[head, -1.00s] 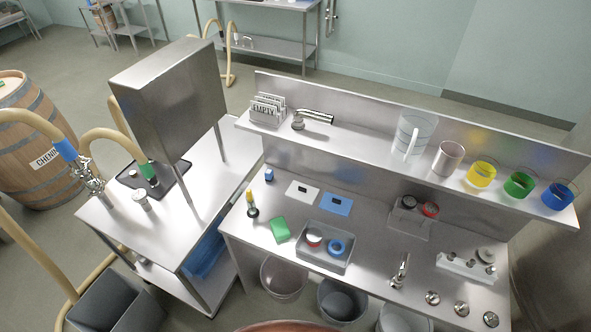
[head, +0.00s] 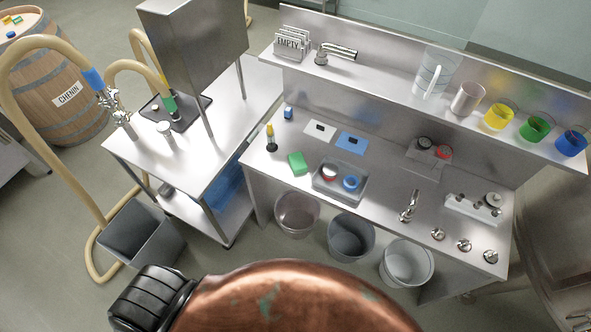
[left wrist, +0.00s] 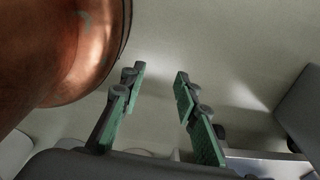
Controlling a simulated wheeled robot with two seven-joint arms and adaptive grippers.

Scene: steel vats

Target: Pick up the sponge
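The sponge looks like the green block (head: 297,163) lying on the left part of the steel bench (head: 385,210), near the front edge and left of a grey tray. My left gripper (left wrist: 160,72) shows in the left wrist view with its two green-padded fingers apart and nothing between them. It faces bare floor there, and the sponge is not in that view. Neither gripper shows in the head view, so the sponge stands untouched.
Close to the sponge are the grey tray (head: 325,194) with red and blue round items, and a small yellow-topped item (head: 271,139). White (head: 320,129) and blue (head: 352,142) cards lie behind. Several buckets (head: 351,238) stand below the front edge. A side cart (head: 215,131) stands left.

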